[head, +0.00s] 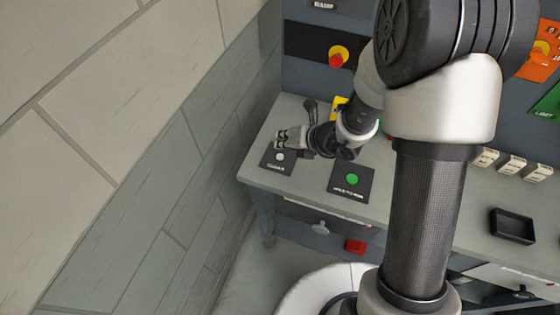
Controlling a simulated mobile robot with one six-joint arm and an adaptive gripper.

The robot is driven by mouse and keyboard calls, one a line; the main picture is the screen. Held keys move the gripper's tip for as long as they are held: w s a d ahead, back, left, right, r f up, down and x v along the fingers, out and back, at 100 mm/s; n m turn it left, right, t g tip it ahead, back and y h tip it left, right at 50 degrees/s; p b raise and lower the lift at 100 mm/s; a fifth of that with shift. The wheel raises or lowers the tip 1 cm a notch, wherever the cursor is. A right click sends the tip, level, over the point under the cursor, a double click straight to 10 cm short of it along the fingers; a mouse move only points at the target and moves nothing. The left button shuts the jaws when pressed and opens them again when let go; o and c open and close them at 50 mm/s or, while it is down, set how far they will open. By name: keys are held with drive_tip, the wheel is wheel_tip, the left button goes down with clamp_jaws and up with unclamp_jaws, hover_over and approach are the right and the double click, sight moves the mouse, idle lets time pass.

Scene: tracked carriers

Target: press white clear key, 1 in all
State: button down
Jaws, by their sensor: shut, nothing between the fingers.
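The white clear key (281,157) is a small round white button on a dark plate (270,164) at the left end of the grey bench. The plate carries small lettering that seems to read "CLEAR". My gripper (283,141) is shut and empty. In the picture its tips lie right above the white key, close to it. I cannot tell from this view whether they touch the key or hang over it. The key's face shows below the tips.
A green button (352,179) sits on a dark plate right of the white key. A black tray (513,226) and several white blocks (486,157) are further right on the bench (430,205). A red-and-yellow knob (338,56) is on the back panel. A wall stands left.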

sight(283, 155)
drive_tip(key=shift+f+b, duration=0.8)
drive_tip(key=shift+f, duration=0.45)
idle(0.4)
drive_tip(key=shift+f+b, duration=0.45)
drive_tip(key=shift+f+b, duration=0.45)
idle(0.5)
drive_tip(key=shift+r, duration=0.15)
drive_tip(key=shift+r+p, duration=0.75)
wheel_tip(283, 155, up, 5)
drive_tip(key=p, duration=0.4)
